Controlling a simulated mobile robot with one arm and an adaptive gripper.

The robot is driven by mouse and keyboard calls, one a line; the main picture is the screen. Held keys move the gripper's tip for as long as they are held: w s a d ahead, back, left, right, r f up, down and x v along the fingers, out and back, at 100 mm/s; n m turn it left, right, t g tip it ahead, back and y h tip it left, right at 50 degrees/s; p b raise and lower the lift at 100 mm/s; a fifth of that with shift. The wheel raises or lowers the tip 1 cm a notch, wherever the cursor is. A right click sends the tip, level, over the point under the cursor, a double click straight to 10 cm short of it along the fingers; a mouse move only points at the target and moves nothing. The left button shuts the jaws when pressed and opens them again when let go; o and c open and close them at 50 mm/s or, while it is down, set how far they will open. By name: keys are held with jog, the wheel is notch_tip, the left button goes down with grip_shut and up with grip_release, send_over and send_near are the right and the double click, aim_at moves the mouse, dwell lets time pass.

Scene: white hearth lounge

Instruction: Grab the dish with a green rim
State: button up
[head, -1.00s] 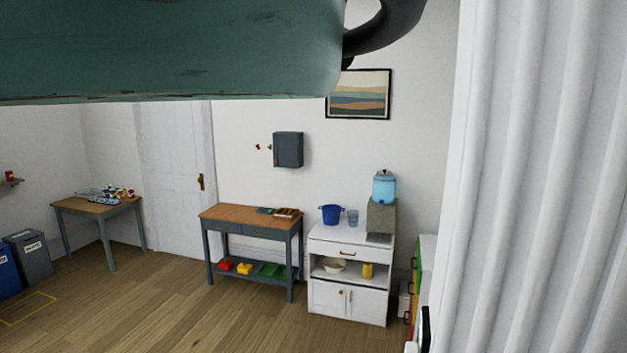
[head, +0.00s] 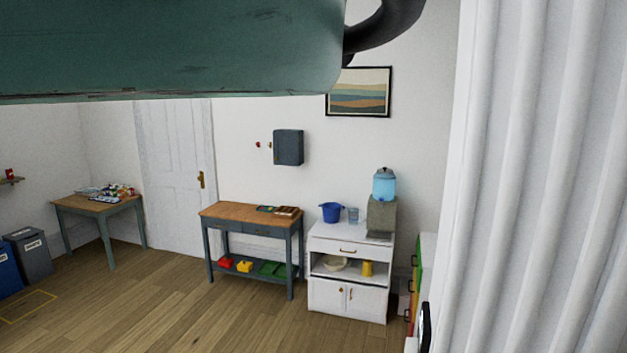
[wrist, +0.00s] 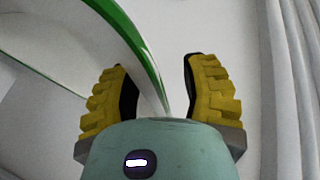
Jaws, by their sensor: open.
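In the wrist view, a pale dish with a green rim (wrist: 133,40) shows very close up. Its rim curves from the top left down to the space between the yellow fingers of my gripper (wrist: 156,72). My gripper is open, with one finger on each side of the rim's lower end. I cannot tell whether either finger touches the dish. Most of the dish is outside the picture, and its lower end disappears behind my gripper's body. The dish and my gripper do not show in the head view.
In the head view, a wooden-topped workbench (head: 235,213) and a white cabinet (head: 346,300) stand against the wall. A small table (head: 80,205) with several items is at the left. A white curtain (head: 545,180) fills the right side. Open wooden floor (head: 150,300) lies in front.

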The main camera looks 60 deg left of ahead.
grip_shut()
dwell(0.6)
jog(key=shift+r+p, duration=0.25)
jog(key=shift+p, duration=0.4)
